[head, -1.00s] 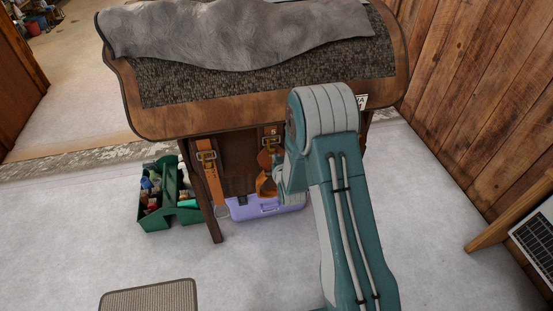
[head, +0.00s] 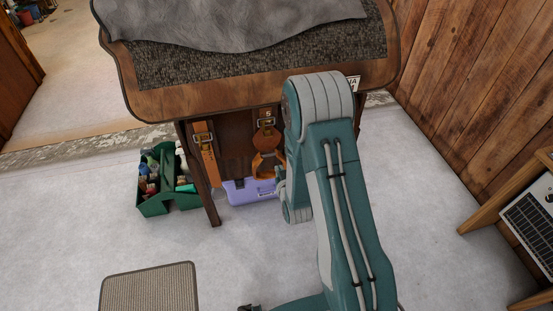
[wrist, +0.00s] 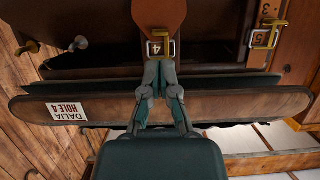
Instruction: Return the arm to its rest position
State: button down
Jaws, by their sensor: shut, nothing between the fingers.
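My arm rises in front of the saddle stand in the head view, bent at the grey-banded joint. In that view my gripper (head: 281,181) is mostly hidden behind the arm. In the wrist view my gripper (wrist: 160,68) has its fingertips together, with nothing between them. The fingertips point at a brass buckle marked 4 (wrist: 159,48) on a brown strap. I cannot tell whether they touch it. The wooden saddle stand (head: 190,103) carries a dark pad (head: 200,70) and a grey fleece (head: 230,30).
An orange strap (head: 206,160) hangs at the stand's front. A lilac case (head: 250,191) and green tote (head: 155,207) lie on the floor. A ribbed mat (head: 150,288) is at the front. A plank wall (head: 460,85) and wooden frame (head: 505,200) bound the right.

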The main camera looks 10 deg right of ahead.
jog(key=shift+s+f, duration=0.1)
jog(key=shift+s, duration=0.4)
jog(key=s+r+g, duration=0.2)
jog(key=s+r, duration=0.1)
jog(key=r, duration=0.7)
jog(key=s+r+g, duration=0.2)
jog(key=r, duration=0.9)
jog(key=s+r+g, duration=0.2)
jog(key=s+r, duration=0.3)
jog(key=s, duration=0.6)
jog(key=s+r+g, duration=0.2)
jog(key=s+r, duration=0.3)
jog(key=s, duration=0.6)
jog(key=shift+g, duration=0.3)
